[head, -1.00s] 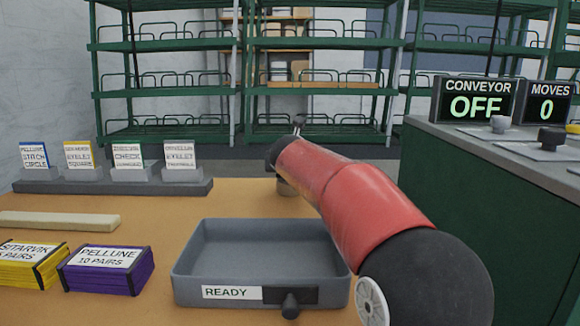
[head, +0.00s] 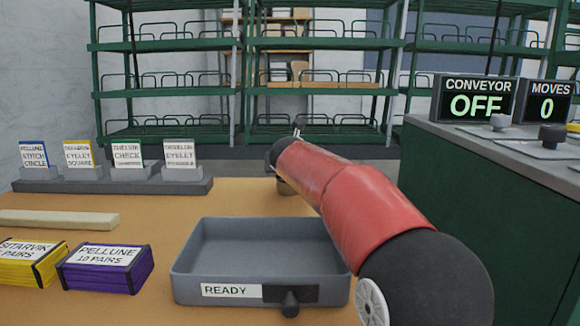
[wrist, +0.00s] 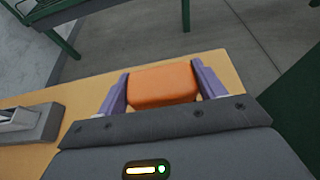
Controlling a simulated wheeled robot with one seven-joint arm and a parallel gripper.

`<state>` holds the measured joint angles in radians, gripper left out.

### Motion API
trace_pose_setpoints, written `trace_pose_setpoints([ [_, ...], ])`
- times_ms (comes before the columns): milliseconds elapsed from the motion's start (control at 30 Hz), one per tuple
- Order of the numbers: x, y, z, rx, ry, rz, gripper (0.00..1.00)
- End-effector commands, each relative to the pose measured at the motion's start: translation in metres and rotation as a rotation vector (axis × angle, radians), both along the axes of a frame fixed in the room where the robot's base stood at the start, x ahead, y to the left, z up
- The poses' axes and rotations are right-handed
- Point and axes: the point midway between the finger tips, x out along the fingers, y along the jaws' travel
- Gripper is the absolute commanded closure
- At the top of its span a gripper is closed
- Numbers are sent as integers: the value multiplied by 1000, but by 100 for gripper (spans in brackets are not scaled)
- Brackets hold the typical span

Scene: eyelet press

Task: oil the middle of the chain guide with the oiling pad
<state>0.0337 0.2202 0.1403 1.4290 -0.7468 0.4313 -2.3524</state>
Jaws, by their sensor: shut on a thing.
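In the wrist view, my gripper (wrist: 163,88) is shut on an orange block-shaped pad (wrist: 163,84), which fits the oiling pad. Its purple fingers press on the pad's left and right sides. The pad is above the far edge of the tan table, with grey floor beyond. In the head view my red arm reaches forward past the tray and hides the gripper and pad. I cannot make out the chain guide in either view.
A grey tray marked READY (head: 187,291) stands on the table (head: 140,215). Purple (head: 105,270) and yellow (head: 25,265) packs and a pale bar (head: 58,219) lie left. A card rack (head: 112,188) stands behind. A green cabinet (head: 470,200) with a CONVEYOR OFF display (head: 474,101) is right.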

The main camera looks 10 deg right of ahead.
Motion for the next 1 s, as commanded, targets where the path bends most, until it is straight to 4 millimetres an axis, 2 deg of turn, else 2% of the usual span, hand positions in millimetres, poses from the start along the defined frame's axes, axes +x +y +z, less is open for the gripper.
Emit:
trace_pose_setpoints([
  [1000,0,0,-9,0,1,0,54],
])
